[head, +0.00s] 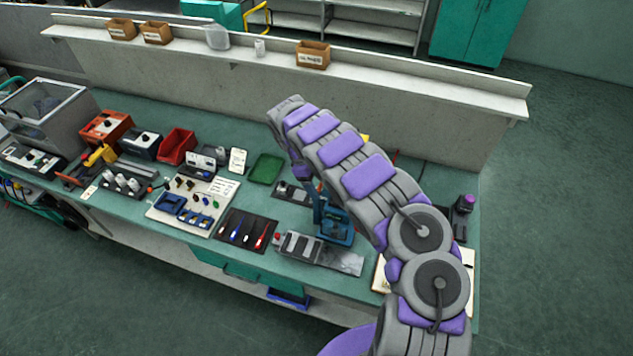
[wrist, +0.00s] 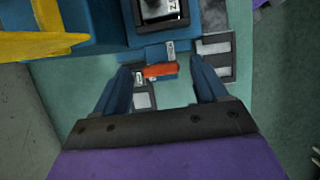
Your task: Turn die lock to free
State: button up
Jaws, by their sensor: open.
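In the wrist view, a short orange-red lever (wrist: 160,70), which looks like the die lock, lies roughly crosswise at the foot of a blue machine (wrist: 105,30). Small pale labels (wrist: 170,47) sit beside it, too small to read. My gripper (wrist: 161,67) is open, with one blue finger on each side of the lever. I cannot tell whether either finger touches it. In the head view, a blue bench machine (head: 338,230) stands beside my arm, partly covered by it. The lever cannot be made out there, and my fingers are not clearly distinguishable.
A yellow part (wrist: 40,45) juts from the machine at the left of the wrist view. The green bench (head: 130,205) is crowded: a grey block (head: 300,246) in front, a dark tool mat (head: 245,232), a green tray (head: 266,168) and a red bin (head: 177,143) to the left.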

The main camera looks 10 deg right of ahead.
jog(key=shift+c, duration=0.2)
jog(key=c, duration=1)
